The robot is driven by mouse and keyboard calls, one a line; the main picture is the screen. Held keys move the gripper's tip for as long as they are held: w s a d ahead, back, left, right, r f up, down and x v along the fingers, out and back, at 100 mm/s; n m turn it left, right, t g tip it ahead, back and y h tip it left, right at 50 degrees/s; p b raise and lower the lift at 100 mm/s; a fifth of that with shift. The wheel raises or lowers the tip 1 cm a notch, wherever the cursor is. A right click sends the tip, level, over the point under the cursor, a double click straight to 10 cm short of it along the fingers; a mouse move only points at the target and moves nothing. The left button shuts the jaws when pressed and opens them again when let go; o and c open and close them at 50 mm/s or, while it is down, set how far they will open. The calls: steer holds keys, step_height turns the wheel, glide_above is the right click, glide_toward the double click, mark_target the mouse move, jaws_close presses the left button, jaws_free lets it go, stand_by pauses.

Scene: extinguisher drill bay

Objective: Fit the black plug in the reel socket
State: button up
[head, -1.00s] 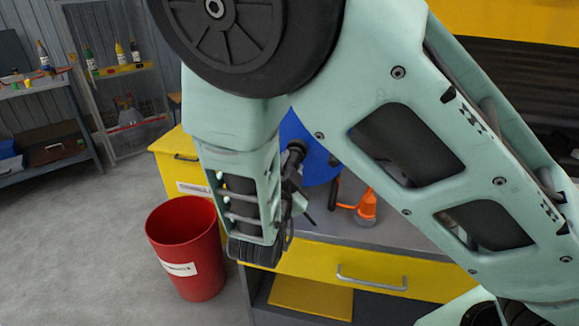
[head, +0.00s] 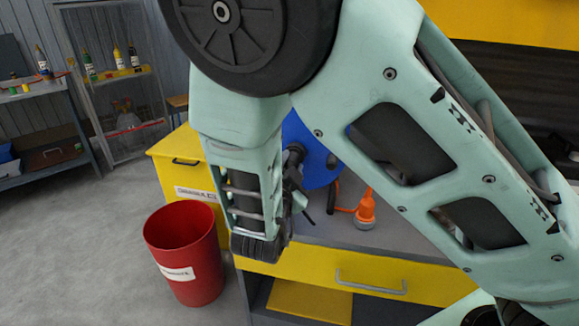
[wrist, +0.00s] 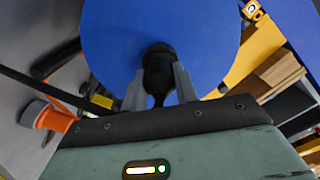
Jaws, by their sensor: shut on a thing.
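The blue reel (head: 316,160) stands upright on the bench, partly hidden behind my arm. In the wrist view its round blue face (wrist: 115,40) fills the upper middle. My gripper (wrist: 160,75) is shut on the black plug (wrist: 158,62), with one grey finger on each side. The plug is at the reel's face, near its middle; it also shows in the head view (head: 293,156). The reel socket is hidden behind the plug, and I cannot tell whether the plug is inside it or just in front.
An orange connector (head: 366,209) stands on the grey bench top, right of the reel; its cable runs toward the reel. Yellow drawers (head: 320,275) are below. A red bin (head: 182,255) stands on the floor at left. Shelves (head: 125,100) line the back wall.

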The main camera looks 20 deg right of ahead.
steer(key=shift+w+d, duration=0.1)
steer(key=shift+w, duration=0.05)
stand_by(0.5)
steer(key=o, duration=1.2)
steer(key=shift+c, duration=0.2)
steer(key=v, duration=0.9)
stand_by(0.5)
